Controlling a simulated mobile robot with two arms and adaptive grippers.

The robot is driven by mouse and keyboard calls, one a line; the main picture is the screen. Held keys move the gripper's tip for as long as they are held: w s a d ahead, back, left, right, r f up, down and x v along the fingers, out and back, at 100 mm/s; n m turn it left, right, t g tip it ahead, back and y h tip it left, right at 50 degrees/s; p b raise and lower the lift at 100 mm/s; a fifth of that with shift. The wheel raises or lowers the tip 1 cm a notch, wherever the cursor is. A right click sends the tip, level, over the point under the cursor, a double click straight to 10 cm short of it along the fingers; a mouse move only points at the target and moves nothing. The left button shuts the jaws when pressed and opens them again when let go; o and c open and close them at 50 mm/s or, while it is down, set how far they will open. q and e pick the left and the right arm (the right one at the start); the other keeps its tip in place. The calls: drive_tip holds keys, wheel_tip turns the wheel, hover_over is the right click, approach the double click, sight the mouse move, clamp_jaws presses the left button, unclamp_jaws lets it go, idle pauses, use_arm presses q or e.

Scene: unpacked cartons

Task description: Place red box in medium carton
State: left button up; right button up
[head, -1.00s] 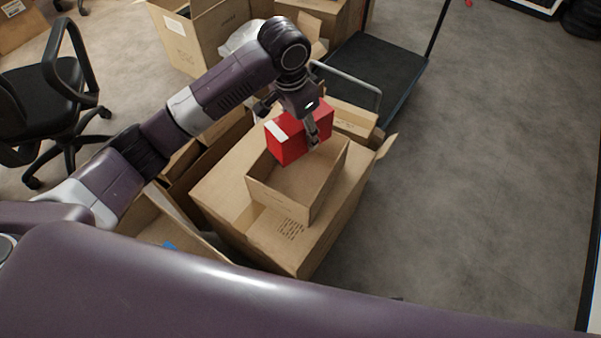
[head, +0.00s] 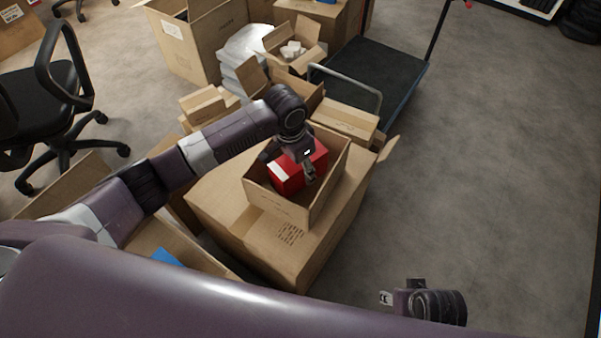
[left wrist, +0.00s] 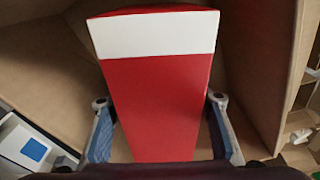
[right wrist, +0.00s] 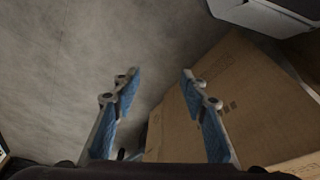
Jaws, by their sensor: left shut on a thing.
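The red box (head: 287,176) with a white band is inside the open medium carton (head: 279,202), below its rim in the head view. My left gripper (head: 309,178) is shut on the red box inside the carton. In the left wrist view the red box (left wrist: 158,100) lies between the two fingers, with carton walls (left wrist: 258,60) around it. I cannot tell whether the box touches the carton floor. My right gripper (right wrist: 158,80) is open and empty, apart from the cartons; in the head view its wrist shows at the bottom right.
The medium carton stands on a larger closed carton (head: 222,205). More open cartons (head: 200,45) stand behind, with a black platform cart (head: 375,68) at the back right. An office chair (head: 45,105) is at the left. The floor (head: 480,170) at the right is clear.

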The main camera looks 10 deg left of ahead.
use_arm(q)
drive_tip(key=shift+f, duration=0.85)
use_arm(e)
drive_tip(key=shift+r, duration=0.9)
use_arm(q)
drive_tip(key=shift+f, duration=0.15)
drive_tip(key=o, duration=1.6)
drive_tip(key=shift+c, duration=0.2)
use_arm(e)
drive_tip(key=shift+f, duration=0.1)
use_arm(q)
drive_tip(key=shift+r, duration=0.35)
drive_tip(key=r+p, duration=0.1)
drive_tip(key=r, duration=0.2)
drive_tip(key=s+r+p, duration=0.1)
drive_tip(key=r, duration=0.3)
drive_tip(key=a+r+p, duration=0.1)
drive_tip(key=r, duration=0.3)
drive_tip(key=shift+s+r, duration=0.2)
drive_tip(key=shift+s, duration=0.05)
use_arm(e)
wheel_tip(320, 180, down, 11)
drive_tip(key=s, duration=0.2)
drive_tip(key=shift+s+g, duration=0.3)
drive_tip(key=shift+s, duration=0.05)
drive_tip(key=shift+d+r, duration=0.1)
drive_tip(key=shift+r, duration=0.1)
